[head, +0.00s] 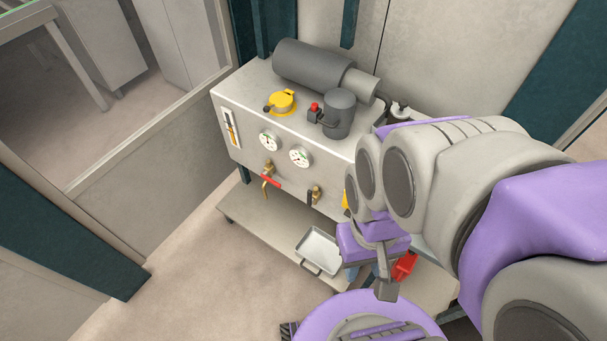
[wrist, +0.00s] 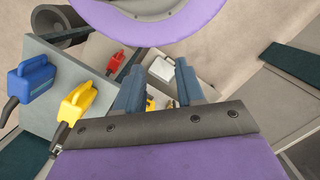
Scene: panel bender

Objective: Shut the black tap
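The black tap (head: 315,194) is on the front face of the grey machine box, below the right-hand gauge. Its body is brass, and its dark handle points down along the brass outlet. My gripper (head: 382,278) is to the right of the tap and lower in the head view, apart from it. In the wrist view my gripper (wrist: 160,82) has its two blue-grey fingers spread with a gap between them and holds nothing. A small yellow or brass bit shows low between the fingers; I cannot tell what it is. I cannot make out the black tap in the wrist view.
A red-handled tap (head: 270,179) is left of the black one. A metal tray (head: 320,250) is on the lower shelf (head: 255,218). Floor to the left is clear.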

